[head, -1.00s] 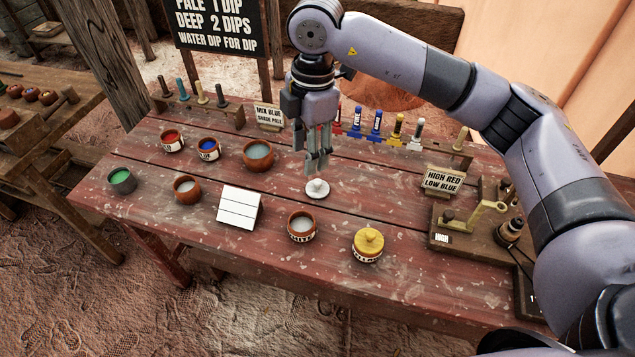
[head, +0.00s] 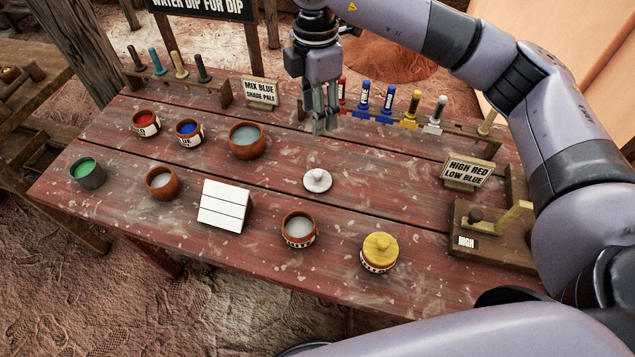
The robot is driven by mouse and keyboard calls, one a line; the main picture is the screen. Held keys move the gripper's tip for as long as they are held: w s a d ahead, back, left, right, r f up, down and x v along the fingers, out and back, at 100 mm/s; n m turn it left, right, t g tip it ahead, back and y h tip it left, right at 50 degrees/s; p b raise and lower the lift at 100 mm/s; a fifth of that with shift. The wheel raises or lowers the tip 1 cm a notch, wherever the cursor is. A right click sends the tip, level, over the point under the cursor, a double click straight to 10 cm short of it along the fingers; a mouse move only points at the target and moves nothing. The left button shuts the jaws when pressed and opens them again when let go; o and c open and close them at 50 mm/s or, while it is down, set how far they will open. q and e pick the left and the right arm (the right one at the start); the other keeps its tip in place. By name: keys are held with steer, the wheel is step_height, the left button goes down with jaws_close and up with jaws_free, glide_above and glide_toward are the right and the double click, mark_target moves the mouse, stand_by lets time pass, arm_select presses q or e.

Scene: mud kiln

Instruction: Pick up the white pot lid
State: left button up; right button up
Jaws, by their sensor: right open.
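The white pot lid (head: 317,181) lies flat on the red wooden table (head: 370,215), its small round knob facing up. My right gripper (head: 322,128) points down, open and empty. It appears above and behind the lid, apart from it. An open pot with pale contents (head: 298,229) stands in front of the lid, with lettering partly visible on its side. My left gripper is not in view.
A yellow-lidded pot (head: 380,252) stands front right. A white lined block (head: 224,206) and several open pots, including a blue one (head: 189,133), stand left. A rack of coloured tools (head: 388,103) runs along the back.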

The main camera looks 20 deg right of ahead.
step_height(320, 180, down, 3)
steer(key=b, duration=0.2)
steer(key=p, duration=0.3)
glide_above(318, 172)
steer(key=f, duration=1)
steer(key=shift+s+a+f, duration=0.2)
steer(key=shift+f, duration=0.75)
steer(key=shift+w+d+f+p, duration=0.15)
steer(key=shift+f+p, duration=0.4)
steer(key=shift+f, duration=2.1)
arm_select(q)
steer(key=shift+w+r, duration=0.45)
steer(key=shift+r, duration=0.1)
arm_select(e)
steer(key=shift+c, duration=0.5)
jaws_close()
